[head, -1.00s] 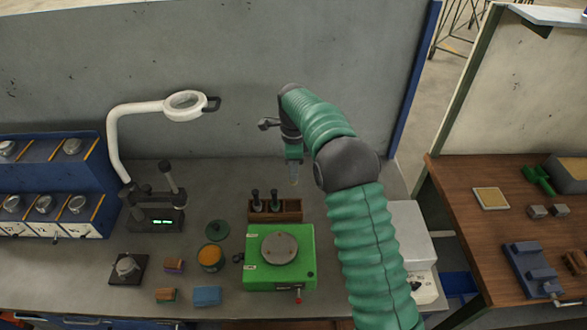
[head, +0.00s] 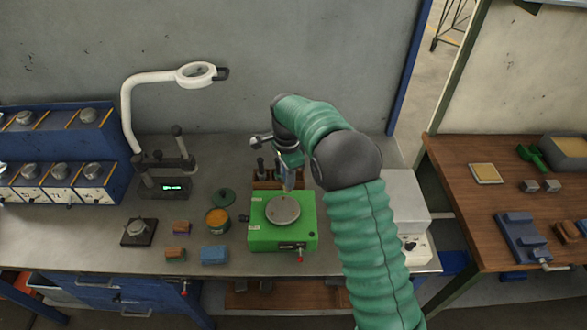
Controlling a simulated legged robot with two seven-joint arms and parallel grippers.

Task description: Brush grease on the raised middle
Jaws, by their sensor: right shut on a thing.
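A green box (head: 267,238) stands on the grey bench, with a round grey metal plate (head: 282,211) on top. The plate has small marks near its middle; whether the middle is raised is too small to tell. My right gripper (head: 290,163) is shut on a slim, pale brush (head: 289,182), pointing down. The brush tip is near the plate's far edge in the picture; I cannot tell whether it touches. My left gripper is not in view.
A wooden rack (head: 259,184) with black-handled tools stands behind the box, partly hidden by my gripper. Small blocks, including a blue one (head: 214,254), lie front left. A magnifier lamp (head: 197,74) rises at the back left. A white device (head: 407,205) stands right, behind my arm.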

